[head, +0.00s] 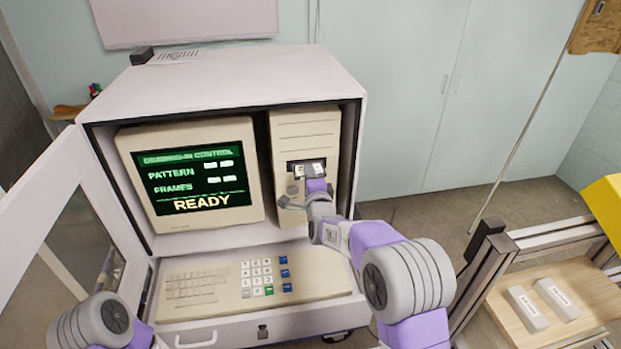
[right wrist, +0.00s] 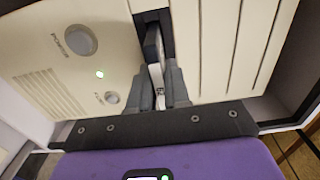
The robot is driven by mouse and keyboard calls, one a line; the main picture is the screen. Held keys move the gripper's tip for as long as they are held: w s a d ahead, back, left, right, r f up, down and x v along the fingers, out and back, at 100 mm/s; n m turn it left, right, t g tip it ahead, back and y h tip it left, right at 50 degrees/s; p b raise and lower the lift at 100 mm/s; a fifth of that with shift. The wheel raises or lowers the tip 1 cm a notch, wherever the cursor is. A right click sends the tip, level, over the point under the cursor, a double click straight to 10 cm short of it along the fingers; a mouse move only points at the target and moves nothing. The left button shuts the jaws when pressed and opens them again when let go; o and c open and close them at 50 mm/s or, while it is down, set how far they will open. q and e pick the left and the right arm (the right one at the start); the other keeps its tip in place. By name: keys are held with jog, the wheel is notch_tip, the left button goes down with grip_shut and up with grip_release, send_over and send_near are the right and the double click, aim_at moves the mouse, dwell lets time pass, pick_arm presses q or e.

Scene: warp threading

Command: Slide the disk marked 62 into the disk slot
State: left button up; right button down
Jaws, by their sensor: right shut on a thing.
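The disk slot (head: 291,164) is a dark opening in the front of the beige computer tower (head: 305,130); in the right wrist view it is the dark gap (right wrist: 152,18). My right gripper (head: 311,172) is at the slot, shut on a disk (head: 308,171) with a white label. In the right wrist view the disk (right wrist: 157,72) stands edge-on between the fingers, its front end at the slot. How deep it sits I cannot tell, and the number on it is not readable. Of my left arm only a link shows at the lower left; its gripper is out of view.
The tower stands in an open cabinet (head: 225,85) beside a monitor (head: 190,175) reading READY. A keyboard (head: 210,288) lies on a pulled-out drawer below. At the right, two pale labelled blocks (head: 527,308) lie on a wooden board (head: 493,313) by a metal frame.

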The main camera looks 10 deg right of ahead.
jog(key=shift+w, duration=1.05)
pick_arm(q)
jog(key=shift+s+f+b, duration=0.15)
jog(key=shift+f+b, duration=0.15)
jog(key=shift+f, duration=0.1)
pick_arm(e)
jog(key=shift+w+r, duration=0.1)
jog(key=shift+d+r, duration=0.1)
jog(key=shift+r, duration=0.2)
pick_arm(q)
jog(key=shift+s+f+b, duration=0.15)
jog(key=shift+s+b, duration=0.15)
pick_arm(e)
jog(key=shift+w+r, duration=0.1)
jog(key=shift+r, duration=0.25)
jog(key=c, duration=1.1)
grip_release()
jog(key=shift+o, duration=0.5)
jog(key=shift+s+f, duration=0.3)
jog(key=shift+f, duration=0.1)
pick_arm(q)
jog(key=shift+w+f+b, duration=0.5)
jog(key=shift+f+b, duration=0.05)
jog(key=shift+f, duration=0.2)
pick_arm(e)
jog(key=s, duration=0.7)
jog(key=shift+s+f, duration=0.2)
jog(key=shift+f, duration=0.1)
jog(key=shift+c, duration=0.5)
